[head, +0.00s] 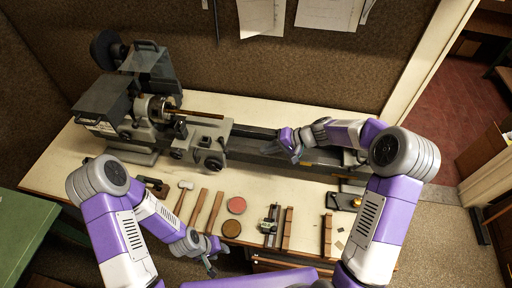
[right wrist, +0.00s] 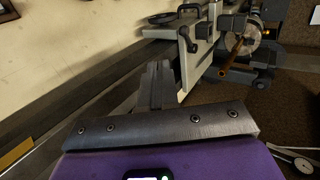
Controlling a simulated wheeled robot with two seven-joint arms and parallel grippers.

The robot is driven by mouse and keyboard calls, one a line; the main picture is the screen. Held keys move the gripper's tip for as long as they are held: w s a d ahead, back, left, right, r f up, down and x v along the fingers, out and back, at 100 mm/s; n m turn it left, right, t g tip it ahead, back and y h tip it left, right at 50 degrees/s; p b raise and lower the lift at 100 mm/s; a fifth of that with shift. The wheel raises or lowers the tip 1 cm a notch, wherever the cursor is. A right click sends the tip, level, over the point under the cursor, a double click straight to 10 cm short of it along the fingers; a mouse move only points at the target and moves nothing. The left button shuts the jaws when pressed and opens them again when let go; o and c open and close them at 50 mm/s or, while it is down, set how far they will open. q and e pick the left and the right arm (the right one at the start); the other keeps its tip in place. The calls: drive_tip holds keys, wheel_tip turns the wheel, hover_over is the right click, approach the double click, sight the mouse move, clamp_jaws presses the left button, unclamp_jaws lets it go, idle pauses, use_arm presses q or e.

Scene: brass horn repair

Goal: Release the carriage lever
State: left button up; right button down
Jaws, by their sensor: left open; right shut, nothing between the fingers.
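The lathe's grey carriage (head: 208,140) sits on the bed left of my right gripper. A small lever with a black knob (right wrist: 188,40) stands out from the carriage in the right wrist view; I cannot tell for sure that it is the carriage lever. My right gripper (head: 292,146) is shut and empty over the lathe bed, apart from the carriage. Its closed fingers (right wrist: 157,85) point towards the carriage in the right wrist view. My left gripper (head: 211,262) is open near the bench's front edge, well away from the lathe.
The lathe bed (head: 255,133) runs right from the carriage. A long rod (head: 200,114) extends from the chuck (head: 157,108). Wooden-handled tools, a red disc (head: 236,205), a brown disc (head: 231,228) and a caliper-like tool (head: 270,224) lie along the bench front. A green surface (head: 22,235) stands at left.

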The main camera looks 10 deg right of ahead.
sight(224, 147)
drive_tip(key=w+a+f+p, duration=0.2)
drive_tip(key=w+a+f, duration=0.1)
drive_tip(key=a, duration=0.7)
drive_tip(key=shift+a+f, duration=0.25)
drive_tip(key=shift+f, duration=0.45)
drive_tip(key=shift+a, duration=0.1)
